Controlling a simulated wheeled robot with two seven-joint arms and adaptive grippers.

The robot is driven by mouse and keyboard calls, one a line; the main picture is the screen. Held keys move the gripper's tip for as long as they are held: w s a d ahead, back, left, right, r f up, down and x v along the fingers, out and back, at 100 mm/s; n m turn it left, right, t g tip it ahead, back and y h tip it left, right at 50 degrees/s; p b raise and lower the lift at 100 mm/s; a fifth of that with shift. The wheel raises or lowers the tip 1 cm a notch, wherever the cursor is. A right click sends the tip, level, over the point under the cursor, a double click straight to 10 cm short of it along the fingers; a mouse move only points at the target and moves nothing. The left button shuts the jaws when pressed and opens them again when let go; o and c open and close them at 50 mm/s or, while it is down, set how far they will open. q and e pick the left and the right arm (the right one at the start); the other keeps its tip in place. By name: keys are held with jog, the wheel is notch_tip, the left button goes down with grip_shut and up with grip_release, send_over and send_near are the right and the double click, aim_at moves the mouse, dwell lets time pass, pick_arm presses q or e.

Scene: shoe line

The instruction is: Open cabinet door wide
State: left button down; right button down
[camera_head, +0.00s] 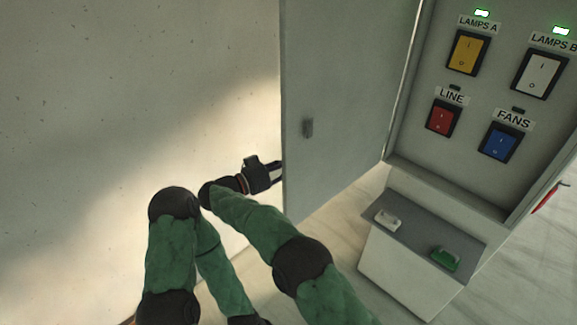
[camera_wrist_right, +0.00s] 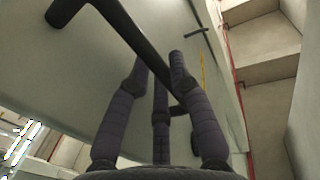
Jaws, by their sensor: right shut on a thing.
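In the right wrist view my right gripper (camera_wrist_right: 160,75) is shut on a black bar handle (camera_wrist_right: 125,30) on the door's outer face (camera_wrist_right: 85,85).
Inside the cabinet are yellow (camera_head: 467,53), white (camera_head: 539,74), red (camera_head: 443,118) and blue (camera_head: 501,142) switches. A low box (camera_head: 400,265) below carries a white item (camera_head: 387,219) and a green item (camera_head: 445,259). A pale wall (camera_head: 120,90) fills the left.

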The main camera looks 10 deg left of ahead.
jog(key=shift+w+a+f, duration=0.1)
dwell(0.3)
jog(key=c, duration=1.1)
grip_release()
pick_arm(q)
jog(key=shift+w, duration=0.1)
